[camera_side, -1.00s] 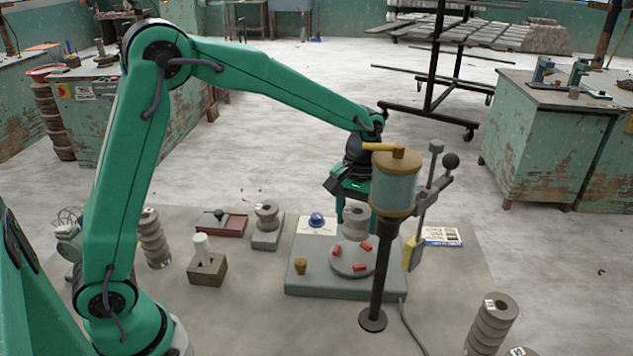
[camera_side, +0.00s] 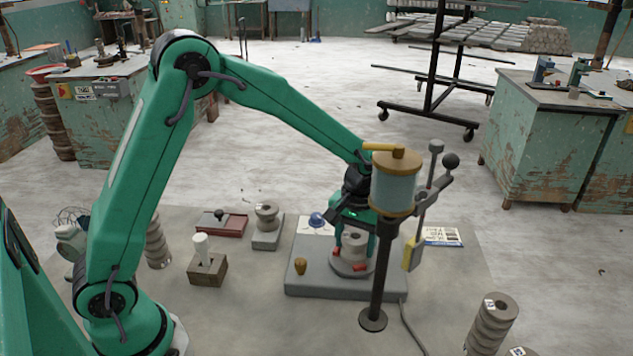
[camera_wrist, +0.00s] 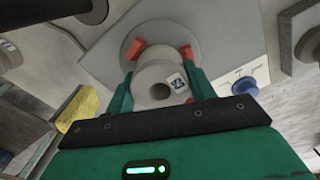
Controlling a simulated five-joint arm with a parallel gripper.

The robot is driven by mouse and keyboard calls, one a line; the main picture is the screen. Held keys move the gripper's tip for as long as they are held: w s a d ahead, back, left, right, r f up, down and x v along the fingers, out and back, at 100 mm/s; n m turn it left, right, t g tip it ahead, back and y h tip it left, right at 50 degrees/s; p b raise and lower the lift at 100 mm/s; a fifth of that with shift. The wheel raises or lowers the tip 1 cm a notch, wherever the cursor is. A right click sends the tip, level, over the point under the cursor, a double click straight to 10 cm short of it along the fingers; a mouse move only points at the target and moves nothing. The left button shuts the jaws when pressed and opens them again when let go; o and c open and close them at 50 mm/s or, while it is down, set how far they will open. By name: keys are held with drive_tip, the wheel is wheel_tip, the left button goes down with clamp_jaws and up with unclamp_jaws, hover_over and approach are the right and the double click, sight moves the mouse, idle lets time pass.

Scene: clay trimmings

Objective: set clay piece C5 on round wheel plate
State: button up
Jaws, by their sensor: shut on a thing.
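A grey hollow clay piece (camera_side: 354,246) with a white label, too small to read, is between the fingers of my gripper (camera_side: 355,252). My gripper is shut on it, with a finger on either side. The piece stands upright over the round wheel plate (camera_side: 352,271), near its middle; I cannot tell whether it touches. The wrist view shows the clay piece (camera_wrist: 152,76) end-on, with its hole and label. The plate's grey rim (camera_wrist: 143,32) shows beyond the piece in the wrist view.
A post-mounted cylinder with a lever (camera_side: 394,185) stands close to the right of my gripper. The wheel's grey base (camera_side: 325,288) carries a blue knob (camera_side: 317,220) and a tan knob (camera_side: 300,267).

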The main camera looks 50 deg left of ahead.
sight(356, 235)
drive_tip(key=o, duration=1.2)
drive_tip(key=shift+f, duration=0.15)
drive_tip(key=shift+c, duration=0.2)
wheel_tip(356, 235, up, 12)
drive_tip(key=shift+r, duration=0.2)
